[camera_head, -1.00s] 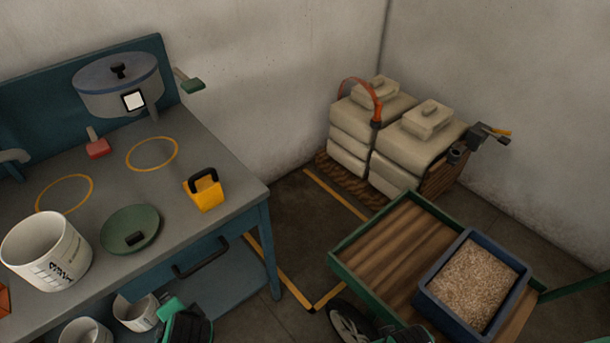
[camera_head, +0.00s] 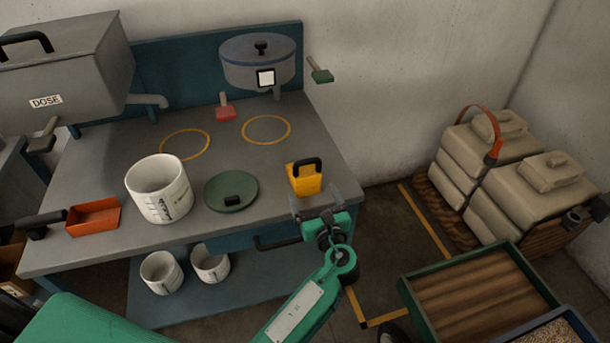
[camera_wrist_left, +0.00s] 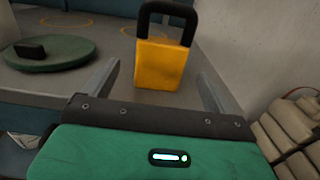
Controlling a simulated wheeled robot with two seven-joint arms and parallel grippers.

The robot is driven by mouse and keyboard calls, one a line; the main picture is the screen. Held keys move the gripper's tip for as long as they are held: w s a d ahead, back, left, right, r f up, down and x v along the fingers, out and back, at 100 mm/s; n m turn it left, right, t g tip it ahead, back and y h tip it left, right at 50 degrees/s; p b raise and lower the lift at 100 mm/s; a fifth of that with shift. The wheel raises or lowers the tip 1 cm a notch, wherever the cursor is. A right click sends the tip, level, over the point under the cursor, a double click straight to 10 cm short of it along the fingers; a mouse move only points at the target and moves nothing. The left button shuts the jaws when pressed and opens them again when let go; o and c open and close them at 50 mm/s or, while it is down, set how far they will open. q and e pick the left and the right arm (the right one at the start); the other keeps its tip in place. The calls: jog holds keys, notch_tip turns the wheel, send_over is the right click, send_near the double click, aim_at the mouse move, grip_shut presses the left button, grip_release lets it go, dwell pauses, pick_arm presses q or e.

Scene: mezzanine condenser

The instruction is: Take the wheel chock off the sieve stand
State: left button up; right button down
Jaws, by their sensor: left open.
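The wheel chock is a yellow wedge-shaped block (camera_head: 303,182) with a black loop handle. It stands upright at the right front corner of the grey top of the teal sieve stand (camera_head: 240,158); it also shows in the left wrist view (camera_wrist_left: 162,66). My left gripper (camera_head: 316,200) is open and empty at the stand's front right edge, just in front of the chock. In the left wrist view the chock appears between the two fingers (camera_wrist_left: 158,78), with a gap on each side. My right gripper does not show.
A green lid (camera_head: 231,190), a white bucket (camera_head: 160,190) and an orange scoop (camera_head: 95,217) sit left of the chock. A blue-grey sieve drum (camera_head: 258,62) stands behind. A green-rimmed cart (camera_head: 478,292) and stacked sacks (camera_head: 530,190) are at right.

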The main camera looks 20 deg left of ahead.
aim_at(309, 184)
pick_arm(q)
jog(key=x, duration=0.4)
jog(key=shift+w+a, duration=0.25)
jog(key=shift+w, duration=0.1)
jog(key=x, duration=0.4)
jog(key=shift+w+a+r+p, duration=0.1)
jog(key=shift+w+r+p, duration=0.1)
jog(key=shift+p, duration=0.15)
jog(key=shift+w+a+f, duration=0.1)
jog(key=shift+w+a, duration=0.05)
jog(key=c, duration=1.3)
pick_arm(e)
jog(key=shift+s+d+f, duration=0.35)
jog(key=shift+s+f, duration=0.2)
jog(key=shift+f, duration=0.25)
